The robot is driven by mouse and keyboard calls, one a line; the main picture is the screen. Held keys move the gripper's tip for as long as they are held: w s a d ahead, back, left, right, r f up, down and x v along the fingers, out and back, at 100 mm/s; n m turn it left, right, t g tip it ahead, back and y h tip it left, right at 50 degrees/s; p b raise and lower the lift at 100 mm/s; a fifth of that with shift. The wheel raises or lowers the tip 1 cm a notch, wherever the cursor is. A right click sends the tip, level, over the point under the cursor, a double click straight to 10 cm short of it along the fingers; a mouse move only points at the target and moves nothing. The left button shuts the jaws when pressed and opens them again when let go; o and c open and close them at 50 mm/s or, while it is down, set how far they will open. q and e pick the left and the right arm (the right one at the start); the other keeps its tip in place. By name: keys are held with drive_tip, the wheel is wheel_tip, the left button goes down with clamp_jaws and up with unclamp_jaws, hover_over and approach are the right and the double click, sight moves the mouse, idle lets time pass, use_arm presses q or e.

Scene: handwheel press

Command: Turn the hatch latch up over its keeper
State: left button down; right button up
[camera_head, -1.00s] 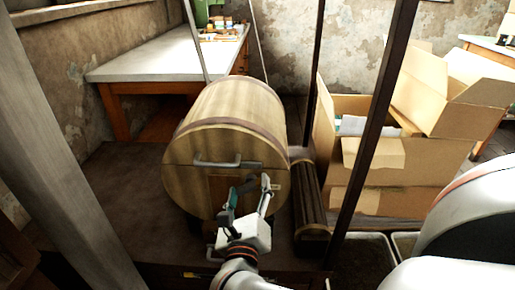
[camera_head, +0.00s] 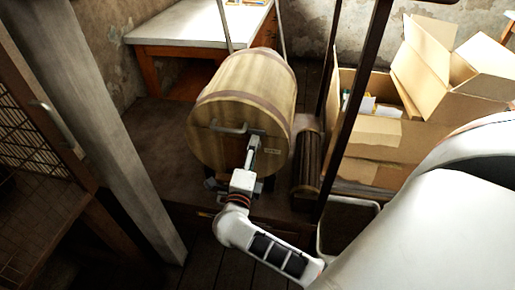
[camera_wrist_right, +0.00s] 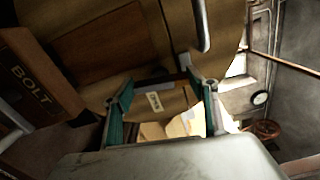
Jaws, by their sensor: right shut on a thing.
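The wooden barrel-shaped drum (camera_head: 215,152) has a round front hatch with a grey bar handle (camera_head: 228,130). A dark piece that looks like the hatch latch (camera_head: 258,132) shows right of the handle at my right gripper's tips. My right gripper (camera_head: 252,148) is at the hatch front, shut on what seems to be the latch. In the right wrist view, the green-padded fingers of the gripper (camera_wrist_right: 163,108) stand apart before the wooden face, and the held part is hard to make out. The keeper cannot be told clearly. My left gripper is out of view.
A small label (camera_head: 272,151) is on the hatch. Open cardboard boxes (camera_head: 370,145) stand at right behind a dark post (camera_head: 352,105). A wide grey post (camera_head: 100,130) rises at left. A workbench (camera_head: 185,27) stands behind. A board marked BOLT (camera_wrist_right: 35,80) shows in the wrist view.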

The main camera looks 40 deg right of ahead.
use_arm(q)
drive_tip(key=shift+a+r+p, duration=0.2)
drive_tip(key=shift+p, duration=0.3)
use_arm(e)
drive_tip(key=shift+n, duration=0.7)
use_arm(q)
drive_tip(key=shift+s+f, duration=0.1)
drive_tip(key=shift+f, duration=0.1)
use_arm(e)
drive_tip(key=shift+f, duration=0.1)
drive_tip(key=o, duration=1.1)
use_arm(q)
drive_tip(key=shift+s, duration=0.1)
use_arm(e)
drive_tip(key=v, duration=1.2)
drive_tip(key=shift+d, duration=0.1)
